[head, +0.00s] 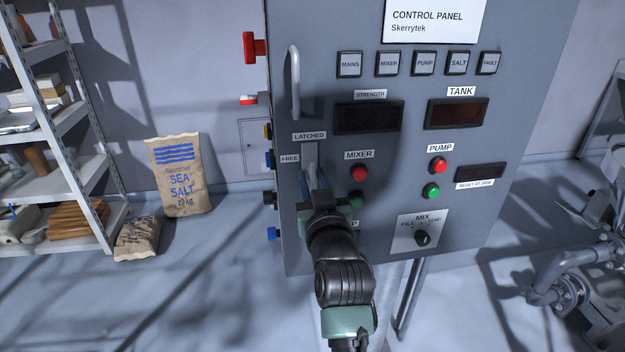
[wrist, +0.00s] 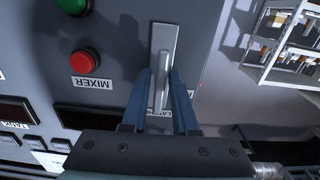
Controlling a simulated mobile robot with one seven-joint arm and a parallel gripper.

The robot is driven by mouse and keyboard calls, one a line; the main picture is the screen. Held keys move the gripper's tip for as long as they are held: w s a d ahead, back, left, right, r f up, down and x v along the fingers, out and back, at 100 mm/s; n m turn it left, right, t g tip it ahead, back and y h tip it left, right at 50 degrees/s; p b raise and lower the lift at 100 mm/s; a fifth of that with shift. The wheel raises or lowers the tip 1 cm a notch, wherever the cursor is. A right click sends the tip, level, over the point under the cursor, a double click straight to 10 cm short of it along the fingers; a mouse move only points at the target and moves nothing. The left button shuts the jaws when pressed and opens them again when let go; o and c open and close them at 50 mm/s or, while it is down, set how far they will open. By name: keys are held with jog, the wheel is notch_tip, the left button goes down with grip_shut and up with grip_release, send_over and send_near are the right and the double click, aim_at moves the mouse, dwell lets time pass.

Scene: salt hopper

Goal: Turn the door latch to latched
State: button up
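The door latch (head: 310,158) is a light grey upright lever on the left side of the control panel's door. The LATCHED label (head: 309,135) is just above it and the FREE label (head: 289,158) is to its left. The lever looks close to vertical, with its end toward LATCHED. My gripper (head: 316,188) is at the latch and hides its lower part. In the upside-down wrist view, the blue fingers of my gripper (wrist: 160,85) stand on either side of the latch (wrist: 163,45). Whether they press on it I cannot tell.
A fixed door handle (head: 294,82) is above the latch. Red and green mixer buttons (head: 359,173) are close to my gripper's right. A red switch (head: 252,47) juts from the cabinet's left side. A sea salt sack (head: 180,175) and shelves (head: 62,120) are at left.

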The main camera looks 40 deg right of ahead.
jog(key=shift+o, duration=1.2)
jog(key=b+v, duration=0.2)
jog(key=v, duration=1.1)
